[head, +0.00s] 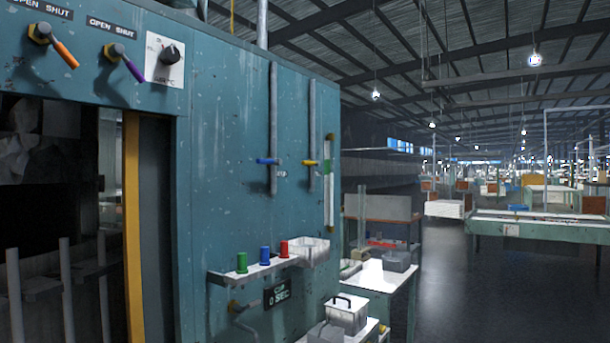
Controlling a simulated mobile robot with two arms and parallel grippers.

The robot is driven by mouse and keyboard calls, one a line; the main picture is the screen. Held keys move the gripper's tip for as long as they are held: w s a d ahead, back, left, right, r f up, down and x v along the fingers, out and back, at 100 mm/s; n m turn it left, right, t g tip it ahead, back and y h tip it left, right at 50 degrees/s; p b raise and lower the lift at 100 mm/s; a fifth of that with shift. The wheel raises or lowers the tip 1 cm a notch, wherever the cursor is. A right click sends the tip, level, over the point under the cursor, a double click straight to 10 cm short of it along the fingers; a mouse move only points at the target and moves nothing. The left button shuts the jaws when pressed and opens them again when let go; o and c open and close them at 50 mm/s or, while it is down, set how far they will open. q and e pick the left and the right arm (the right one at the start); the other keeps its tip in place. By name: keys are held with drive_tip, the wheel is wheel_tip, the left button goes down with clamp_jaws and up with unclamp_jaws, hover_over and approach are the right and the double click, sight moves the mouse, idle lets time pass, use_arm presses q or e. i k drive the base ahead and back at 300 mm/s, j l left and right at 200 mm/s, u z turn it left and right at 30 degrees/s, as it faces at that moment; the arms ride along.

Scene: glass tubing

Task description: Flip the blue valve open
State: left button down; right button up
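The blue valve (267,161) sits on a vertical grey pipe (273,110) on the teal cabinet's side panel. Its blue handle lies roughly horizontal, across the pipe. A yellow valve (310,163) sits on a second vertical pipe just to its right, its handle also roughly horizontal. Neither of my grippers shows in the head view.
The teal cabinet (225,210) has an orange lever (65,54), a purple lever (134,72) and a black knob (169,54) up left. A shelf (250,272) with green, blue and red pieces juts out below the valves. Open floor (480,290) lies right.

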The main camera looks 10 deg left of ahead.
sight(277, 162)
drive_tip(key=i+l, duration=0.9)
drive_tip(key=i, duration=0.2)
